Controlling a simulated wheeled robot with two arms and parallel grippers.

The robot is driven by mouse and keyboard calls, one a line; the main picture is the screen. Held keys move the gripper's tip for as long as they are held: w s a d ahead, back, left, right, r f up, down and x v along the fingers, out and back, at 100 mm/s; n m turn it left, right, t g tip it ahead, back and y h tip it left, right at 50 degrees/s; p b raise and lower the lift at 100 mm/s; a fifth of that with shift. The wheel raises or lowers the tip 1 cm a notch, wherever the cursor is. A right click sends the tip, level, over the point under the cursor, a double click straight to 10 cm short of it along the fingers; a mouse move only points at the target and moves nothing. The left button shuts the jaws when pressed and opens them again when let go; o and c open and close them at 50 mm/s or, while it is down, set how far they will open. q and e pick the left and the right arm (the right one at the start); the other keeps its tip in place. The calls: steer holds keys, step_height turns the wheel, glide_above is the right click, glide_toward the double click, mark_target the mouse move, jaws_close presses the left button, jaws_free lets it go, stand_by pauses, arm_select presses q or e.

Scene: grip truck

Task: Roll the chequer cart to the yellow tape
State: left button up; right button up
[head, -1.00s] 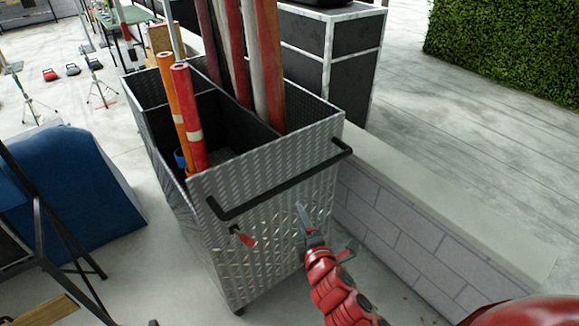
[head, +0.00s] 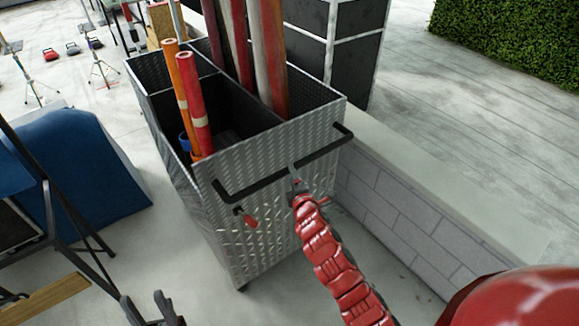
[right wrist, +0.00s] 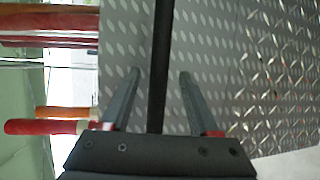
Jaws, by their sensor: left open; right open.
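The chequer cart (head: 262,225) is a tall silver diamond-plate bin with a black bar handle (head: 265,185) across its near side. Orange and red-and-white poles stand in it. My right gripper (head: 296,180) is at the handle, right of its middle. In the right wrist view the black handle bar (right wrist: 160,50) runs between the two open fingers of my right gripper (right wrist: 160,75), with gaps on both sides. My left gripper (head: 148,305) is open and empty at the bottom edge, left of the cart. I see no yellow tape in these views.
A low grey block wall (head: 405,215) runs close along the cart's right side. A blue covered object (head: 65,175) and a black stand (head: 60,225) are at the left. Pale open floor (head: 100,125) lies beyond the cart's left.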

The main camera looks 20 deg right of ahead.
steer(key=w, duration=0.3)
steer(key=shift+w+f+p, duration=0.15)
steer(key=shift+p, duration=0.25)
steer(key=shift+w+f, duration=0.2)
steer(key=shift+w, duration=0.05)
jaws_close()
stand_by(1.1)
